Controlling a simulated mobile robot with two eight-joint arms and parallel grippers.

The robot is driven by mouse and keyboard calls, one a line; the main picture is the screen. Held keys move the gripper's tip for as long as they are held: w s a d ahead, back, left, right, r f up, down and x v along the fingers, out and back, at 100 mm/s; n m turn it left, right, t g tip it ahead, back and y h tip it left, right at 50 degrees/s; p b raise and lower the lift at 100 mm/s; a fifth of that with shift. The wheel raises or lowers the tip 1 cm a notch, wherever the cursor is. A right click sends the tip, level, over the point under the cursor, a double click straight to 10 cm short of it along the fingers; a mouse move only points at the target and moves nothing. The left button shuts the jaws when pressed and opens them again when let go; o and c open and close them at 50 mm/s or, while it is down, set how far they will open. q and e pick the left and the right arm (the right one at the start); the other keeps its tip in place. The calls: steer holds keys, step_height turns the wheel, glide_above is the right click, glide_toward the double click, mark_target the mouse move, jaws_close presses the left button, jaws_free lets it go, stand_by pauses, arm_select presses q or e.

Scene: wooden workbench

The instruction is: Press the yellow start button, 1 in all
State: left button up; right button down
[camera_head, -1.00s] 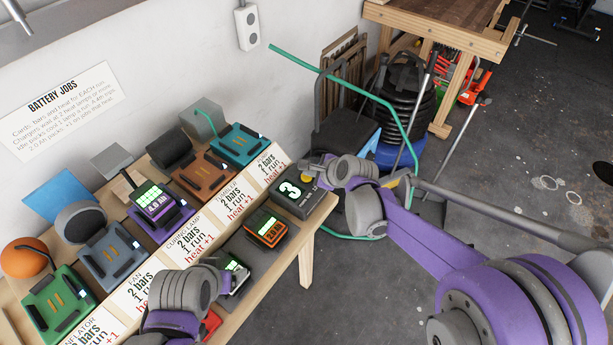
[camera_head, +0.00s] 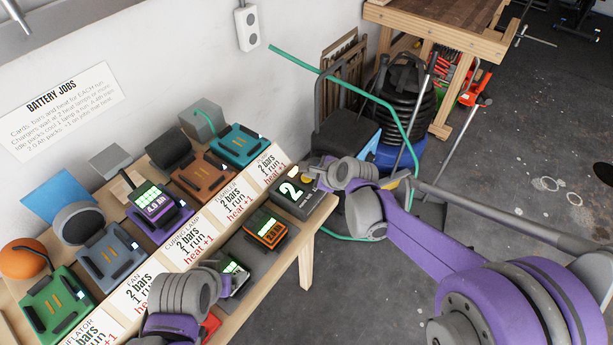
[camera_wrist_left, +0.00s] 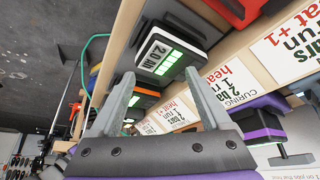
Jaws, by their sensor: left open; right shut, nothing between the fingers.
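The dark control box (camera_head: 303,203) with a lit display reading 2 stands at the right end of the bench. My right gripper (camera_head: 317,171) is shut and empty at the box's far right edge. A small yellow patch shows by its tip, but the gripper mostly hides the start button there, and I cannot tell if they touch. My left gripper (camera_head: 232,283) is over the front of the bench. In the left wrist view it is open (camera_wrist_left: 155,95), with a 2.0 Ah battery pack (camera_wrist_left: 170,55) beyond its fingers, not gripped.
Green (camera_head: 57,303), grey (camera_head: 112,254), brown (camera_head: 203,177) and teal (camera_head: 238,146) docks line the back of the bench. A purple 4.0 Ah pack (camera_head: 156,205) sits among them. An orange pack (camera_head: 266,230) lies in front. A green hose (camera_head: 345,80) hangs behind my right arm.

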arm_select(q)
steer(key=shift+w+r+p, duration=0.2)
steer(key=shift+r+p, duration=0.2)
steer(key=shift+r, duration=0.1)
arm_select(e)
steer(key=shift+r, duration=0.8)
arm_select(q)
steer(key=shift+w+r+p, duration=0.3)
steer(key=shift+r+p, duration=0.35)
steer(key=shift+r, duration=0.2)
steer(key=shift+w+r+p, duration=0.25)
steer(key=shift+r+p, duration=0.4)
steer(key=shift+r, duration=0.2)
arm_select(e)
steer(key=shift+w+r, duration=0.1)
steer(key=shift+r, duration=2.45)
steer(key=shift+f, duration=0.1)
